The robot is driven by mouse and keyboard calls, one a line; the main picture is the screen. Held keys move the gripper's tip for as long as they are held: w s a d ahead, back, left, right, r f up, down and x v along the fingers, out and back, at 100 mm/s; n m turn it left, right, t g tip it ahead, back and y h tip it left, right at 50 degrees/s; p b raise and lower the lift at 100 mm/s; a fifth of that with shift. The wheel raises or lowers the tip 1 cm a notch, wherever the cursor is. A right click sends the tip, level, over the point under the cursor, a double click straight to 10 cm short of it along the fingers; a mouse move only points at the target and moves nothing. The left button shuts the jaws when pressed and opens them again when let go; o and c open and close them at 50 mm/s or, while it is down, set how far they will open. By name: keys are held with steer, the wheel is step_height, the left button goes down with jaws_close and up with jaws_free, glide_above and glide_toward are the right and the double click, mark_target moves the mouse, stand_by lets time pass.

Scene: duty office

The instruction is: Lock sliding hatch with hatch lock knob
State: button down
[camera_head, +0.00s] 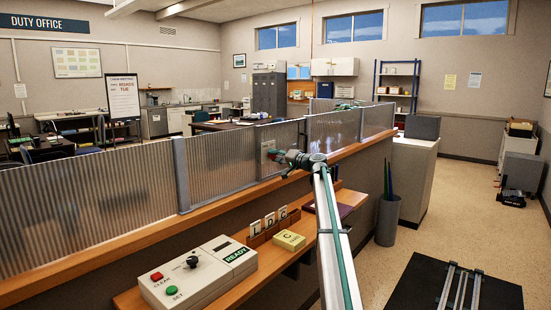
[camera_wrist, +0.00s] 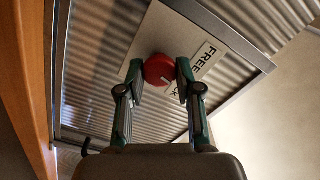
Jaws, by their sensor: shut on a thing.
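The red hatch lock knob (camera_wrist: 158,70) sits on a pale plate on the hatch, with a small light mark on its face. A white label (camera_wrist: 205,62) beside it reads FREE and, partly covered by a finger, what looks like LOCK. My gripper (camera_wrist: 159,76) has one finger on each side of the knob and is shut on it. The sliding hatch (camera_wrist: 100,35) is a ribbed translucent panel in a metal frame. In the head view my gripper (camera_head: 277,156) is at the hatch panel (camera_head: 285,138) above the counter; the knob is hidden there.
A wooden counter ledge (camera_head: 130,250) runs below the ribbed panels. A bin (camera_head: 387,220) stands right of my arm.

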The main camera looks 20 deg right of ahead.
steer(key=m+p, duration=0.1)
steer(key=m, duration=0.5)
steer(key=shift+f+m+p, duration=0.1)
steer(key=shift+m+p, duration=0.2)
stand_by(0.4)
steer(key=c, duration=0.8)
jaws_free()
steer(key=shift+s, duration=0.1)
steer(key=v, duration=1.2)
